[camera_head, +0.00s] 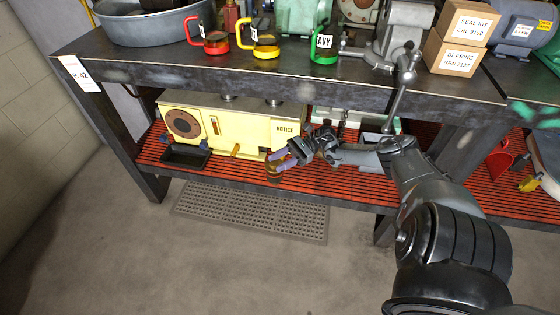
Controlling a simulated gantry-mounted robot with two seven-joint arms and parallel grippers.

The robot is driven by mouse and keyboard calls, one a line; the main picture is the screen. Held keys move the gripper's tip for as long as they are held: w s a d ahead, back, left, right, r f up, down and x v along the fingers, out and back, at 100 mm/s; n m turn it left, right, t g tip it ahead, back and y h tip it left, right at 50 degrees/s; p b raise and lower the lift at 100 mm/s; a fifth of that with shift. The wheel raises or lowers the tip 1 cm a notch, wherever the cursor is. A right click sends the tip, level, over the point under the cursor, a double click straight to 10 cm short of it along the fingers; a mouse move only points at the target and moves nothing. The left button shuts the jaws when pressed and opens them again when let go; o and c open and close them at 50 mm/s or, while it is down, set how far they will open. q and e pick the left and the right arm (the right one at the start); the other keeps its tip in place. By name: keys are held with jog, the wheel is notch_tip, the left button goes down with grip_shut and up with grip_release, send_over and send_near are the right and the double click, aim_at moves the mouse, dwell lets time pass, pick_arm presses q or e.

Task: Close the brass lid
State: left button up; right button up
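My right arm comes in from the lower right. Its gripper (281,160) is at the lower shelf, in front of the right end of a cream-yellow box-shaped unit marked NOTICE (225,127). A small brass-coloured piece (272,174) shows right at the fingertips, low by the shelf, partly hidden by them. I cannot tell whether it is the brass lid, or whether the fingers touch it. The fingers are too small and overlapped to show if they are open or shut. A small brass-coloured lever (235,150) sticks out of the unit's front. My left gripper is out of view.
The bench top (270,72) overhangs the red slatted shelf (340,183). A black tray (186,156) lies on the shelf at left. The floor in front is clear around a grate (250,210).

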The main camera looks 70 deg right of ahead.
jog(key=shift+o, duration=0.9)
jog(key=b+v, duration=0.1)
jog(key=v, duration=1)
jog(key=shift+a, duration=0.1)
